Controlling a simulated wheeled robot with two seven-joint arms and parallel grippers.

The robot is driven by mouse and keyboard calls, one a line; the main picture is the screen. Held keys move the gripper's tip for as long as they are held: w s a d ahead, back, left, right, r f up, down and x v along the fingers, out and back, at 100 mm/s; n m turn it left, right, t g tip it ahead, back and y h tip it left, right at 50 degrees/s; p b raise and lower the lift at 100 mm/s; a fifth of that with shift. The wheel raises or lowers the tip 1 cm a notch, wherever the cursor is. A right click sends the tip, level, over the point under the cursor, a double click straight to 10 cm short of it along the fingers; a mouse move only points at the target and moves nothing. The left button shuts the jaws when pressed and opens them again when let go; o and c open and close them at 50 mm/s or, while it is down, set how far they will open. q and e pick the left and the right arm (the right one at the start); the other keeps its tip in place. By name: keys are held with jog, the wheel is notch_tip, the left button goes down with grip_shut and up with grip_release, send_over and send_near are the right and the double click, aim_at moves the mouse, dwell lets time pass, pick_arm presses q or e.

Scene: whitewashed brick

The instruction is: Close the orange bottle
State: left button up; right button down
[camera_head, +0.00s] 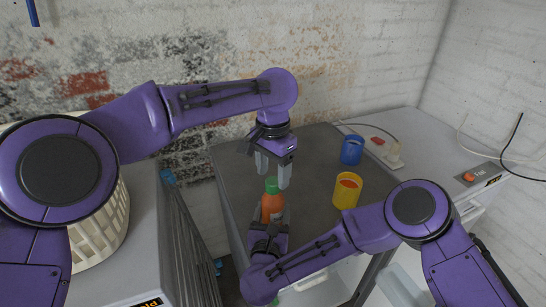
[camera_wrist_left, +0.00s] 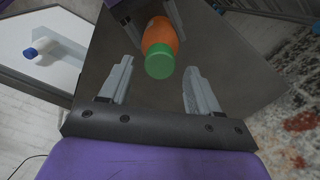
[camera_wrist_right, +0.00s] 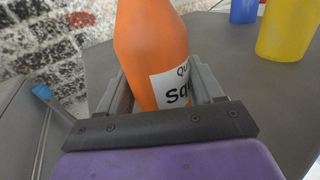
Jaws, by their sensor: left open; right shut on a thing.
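The orange bottle (camera_head: 272,206) stands upright on the dark grey top of a cabinet, with a green cap (camera_head: 272,185) on its mouth. I cannot tell how tight the cap is. My right gripper (camera_head: 271,229) is shut around the bottle's body from the near side; the right wrist view shows the orange body (camera_wrist_right: 150,45) and part of its white label between the fingers. My left gripper (camera_head: 274,179) is open and points down just above the cap. In the left wrist view the cap (camera_wrist_left: 159,61) lies between the spread fingers, apparently touching neither.
A yellow cup (camera_head: 346,194) and a blue cup (camera_head: 352,151) stand right of the bottle. A white device with a red part (camera_head: 385,152) lies farther right. A cream slatted basket (camera_head: 105,228) is at the left. The dark top (camera_head: 320,155) is bare behind the bottle.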

aim_at(273, 181)
pick_arm(q)
jog(key=shift+f, duration=1.55)
jog(key=c, duration=1.1)
jog(key=o, duration=1.2)
jog(key=shift+o, duration=0.2)
notch_tip(273, 181, up, 12)
